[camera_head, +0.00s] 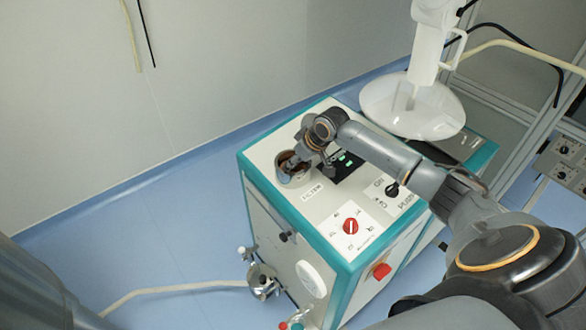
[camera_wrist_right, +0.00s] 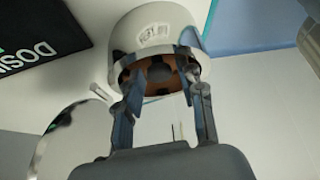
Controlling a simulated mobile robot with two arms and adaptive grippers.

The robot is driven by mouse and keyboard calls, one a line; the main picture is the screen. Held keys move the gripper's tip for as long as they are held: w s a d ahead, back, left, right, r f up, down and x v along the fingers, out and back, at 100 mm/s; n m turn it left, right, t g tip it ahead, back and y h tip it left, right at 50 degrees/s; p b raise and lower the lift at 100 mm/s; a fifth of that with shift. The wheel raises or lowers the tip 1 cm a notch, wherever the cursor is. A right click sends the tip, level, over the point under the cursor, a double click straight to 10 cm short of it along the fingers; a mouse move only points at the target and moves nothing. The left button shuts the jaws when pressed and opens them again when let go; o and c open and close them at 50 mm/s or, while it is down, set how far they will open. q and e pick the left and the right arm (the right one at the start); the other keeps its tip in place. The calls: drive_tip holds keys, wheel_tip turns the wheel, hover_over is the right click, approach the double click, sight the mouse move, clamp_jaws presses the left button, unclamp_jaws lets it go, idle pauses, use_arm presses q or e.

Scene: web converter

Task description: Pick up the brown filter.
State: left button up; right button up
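The brown filter (camera_wrist_right: 168,86) shows in the right wrist view as a brown, round part inside the open mouth of a shiny metal cup. A dark round shape covers its middle. In the head view the brown filter (camera_head: 287,161) shows only as a small brown patch in the cup on the machine's top. My right gripper (camera_wrist_right: 161,72) has its two fingers spread, with the tips at the cup's mouth over the brown part. I cannot tell whether they touch it. In the head view my right gripper (camera_head: 300,158) is at the cup and partly hides it. My left gripper is not in view.
The metal cup (camera_head: 296,178) sits on the white machine top (camera_head: 265,152) with teal edges. A red knob (camera_head: 350,227), a dark panel (camera_head: 341,166) and a red button (camera_head: 381,271) are nearby.

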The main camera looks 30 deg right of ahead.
clamp_jaws()
